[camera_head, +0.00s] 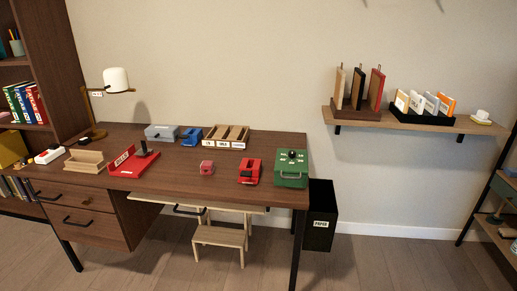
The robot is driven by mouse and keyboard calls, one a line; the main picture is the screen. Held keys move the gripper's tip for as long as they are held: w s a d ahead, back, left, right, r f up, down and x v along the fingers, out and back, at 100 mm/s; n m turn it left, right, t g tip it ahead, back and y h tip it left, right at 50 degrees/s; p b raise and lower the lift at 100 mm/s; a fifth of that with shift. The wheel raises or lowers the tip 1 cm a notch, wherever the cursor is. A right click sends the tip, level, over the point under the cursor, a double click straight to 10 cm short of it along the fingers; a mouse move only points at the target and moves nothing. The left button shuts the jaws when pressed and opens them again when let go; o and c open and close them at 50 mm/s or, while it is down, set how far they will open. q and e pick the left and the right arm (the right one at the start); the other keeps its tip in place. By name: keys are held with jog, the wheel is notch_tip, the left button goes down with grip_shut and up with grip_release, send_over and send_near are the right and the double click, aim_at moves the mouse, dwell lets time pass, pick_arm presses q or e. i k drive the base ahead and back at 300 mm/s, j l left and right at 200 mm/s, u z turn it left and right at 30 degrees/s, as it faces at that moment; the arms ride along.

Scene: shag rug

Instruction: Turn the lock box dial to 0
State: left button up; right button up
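A green box (291,170) with a round black dial (292,155) on its top and a handle on its front sits near the right end of the brown desk (225,182). It looks like the lock box. The dial is too small in this view to read its setting. A grey box (161,132) lies at the back of the desk, with no dial that I can make out. Neither of my grippers shows in the head view.
A wooden sorter (226,137) stands behind. The right floor is clear.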

aim_at(292, 154)
jog(key=i+l+u, duration=0.15)
jog(key=l+u, duration=0.15)
jog(key=u, duration=0.15)
jog(key=i+l+u, duration=0.1)
jog(key=l+u, duration=0.25)
jog(key=u, duration=0.15)
jog(key=l+u, duration=0.25)
jog(key=l, duration=0.65)
jog(key=i, duration=0.05)
